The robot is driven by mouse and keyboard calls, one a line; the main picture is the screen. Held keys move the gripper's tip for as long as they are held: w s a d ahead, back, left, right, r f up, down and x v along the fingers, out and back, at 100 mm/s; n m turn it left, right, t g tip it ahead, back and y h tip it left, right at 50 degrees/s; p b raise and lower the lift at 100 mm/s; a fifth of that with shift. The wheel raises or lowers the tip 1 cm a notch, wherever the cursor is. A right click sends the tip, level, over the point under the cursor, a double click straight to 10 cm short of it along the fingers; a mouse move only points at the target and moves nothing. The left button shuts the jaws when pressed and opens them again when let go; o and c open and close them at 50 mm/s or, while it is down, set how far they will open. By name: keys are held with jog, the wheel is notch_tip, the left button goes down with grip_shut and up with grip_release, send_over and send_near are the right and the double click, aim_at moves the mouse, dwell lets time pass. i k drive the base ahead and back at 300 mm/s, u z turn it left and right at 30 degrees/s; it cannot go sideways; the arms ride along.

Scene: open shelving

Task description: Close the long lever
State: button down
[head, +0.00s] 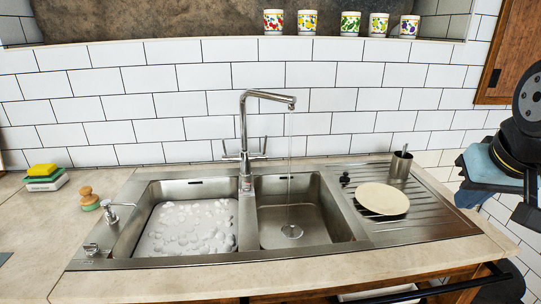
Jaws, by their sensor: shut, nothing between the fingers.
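A tall chrome faucet (243,120) stands behind the divider of a steel double sink, its spout turned to the right. Two slim levers stick up at its base, a left lever (225,149) and a right lever (264,147). They look alike in size, so I cannot tell which is the long one. A thin stream of water (289,165) runs from the spout into the right basin (320,215). Dark and blue parts of my arm show at the right edge, apart from the faucet. I cannot make out my gripper's fingers.
The left basin holds suds (190,226). Sponges (44,176), a brush (88,198) and a soap dispenser (112,214) are at left. Several patterned cups line the ledge above. The front counter is clear.

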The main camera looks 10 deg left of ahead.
aim_at(263, 156)
jog(key=z, duration=0.1)
jog(key=k, duration=0.5)
jog(key=z, duration=1.15)
jog(key=k, duration=0.65)
jog(key=u, duration=1.5)
jog(key=i, duration=0.95)
